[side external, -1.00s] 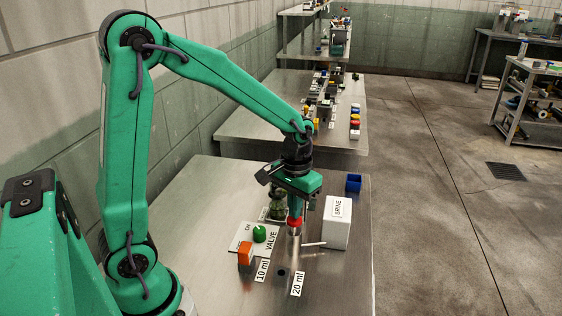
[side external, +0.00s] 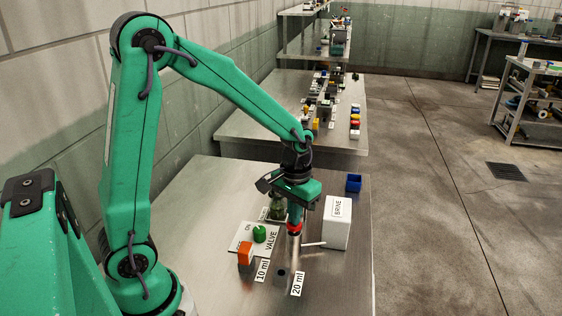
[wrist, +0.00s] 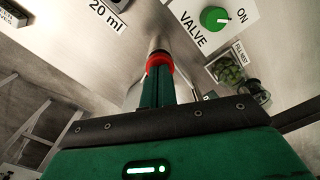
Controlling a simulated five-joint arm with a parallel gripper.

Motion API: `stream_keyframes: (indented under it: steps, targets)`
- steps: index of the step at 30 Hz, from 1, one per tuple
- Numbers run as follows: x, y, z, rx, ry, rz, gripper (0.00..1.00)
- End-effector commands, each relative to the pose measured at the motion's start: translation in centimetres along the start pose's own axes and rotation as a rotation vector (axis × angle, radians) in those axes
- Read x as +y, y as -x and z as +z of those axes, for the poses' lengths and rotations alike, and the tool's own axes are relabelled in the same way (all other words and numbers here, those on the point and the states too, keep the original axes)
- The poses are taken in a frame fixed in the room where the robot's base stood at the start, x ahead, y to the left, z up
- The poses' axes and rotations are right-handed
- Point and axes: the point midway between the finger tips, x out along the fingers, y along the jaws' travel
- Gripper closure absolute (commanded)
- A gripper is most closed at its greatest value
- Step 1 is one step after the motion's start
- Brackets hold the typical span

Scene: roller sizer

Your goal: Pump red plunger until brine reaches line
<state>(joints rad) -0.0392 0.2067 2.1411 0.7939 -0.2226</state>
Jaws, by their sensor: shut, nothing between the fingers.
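The red plunger (side external: 294,230) stands on the steel bench, left of the white BRINE box (side external: 338,222). My gripper (side external: 294,221) is shut and empty, pointing down with its fingertips on top of the plunger. In the wrist view the red plunger top (wrist: 158,61) shows at the ends of the shut green fingers (wrist: 157,76), with a pale metal body beyond. I cannot make out a brine level or line.
A green knob (side external: 260,234) sits on the white VALVE plate (side external: 240,243), with an orange block (side external: 245,250) near it. A 10 ml label (side external: 262,270) lies close by. A blue bin (side external: 353,182) is farther back.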

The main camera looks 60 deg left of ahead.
Motion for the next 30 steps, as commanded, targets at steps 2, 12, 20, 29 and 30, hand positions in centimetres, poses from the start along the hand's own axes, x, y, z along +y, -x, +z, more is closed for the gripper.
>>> stream_keyframes:
  steps: [2,12,20,29,30]
  targets:
    - [0.0,-0.2,0.0,-0.001,0.0,0.0,1.0]
    - [0.0,-0.4,0.0,0.0,0.0,0.0,1.0]
    - [0.0,-0.2,0.0,0.0,0.0,0.0,1.0]
    - [0.0,1.0,0.0,0.0,0.0,0.0,1.0]
    - [0.0,1.2,0.0,0.0,0.0,0.0,1.0]
